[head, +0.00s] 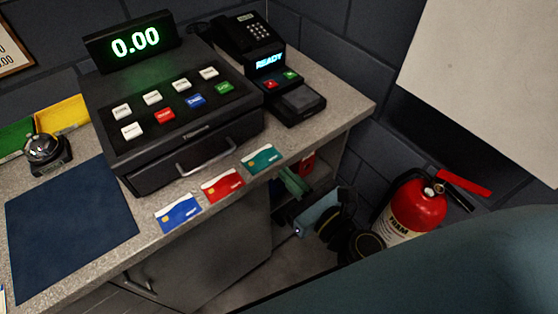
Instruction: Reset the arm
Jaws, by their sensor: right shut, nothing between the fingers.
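My right gripper (287,214) is low beside the counter's right end, below the counter top and in front of the open shelf. It is small and dark here, shut and empty, and clear of the things on the counter. The dark and blue-grey parts of my right arm lead from it toward the lower right. My left gripper is not in view.
The counter (340,85) holds a cash register (190,140) reading 0.00, a card terminal (290,100) reading READY, a bell (46,150), a dark blue mat (70,230), and blue (180,213), red (222,185) and teal (262,159) cards. A fire extinguisher (415,205) stands right.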

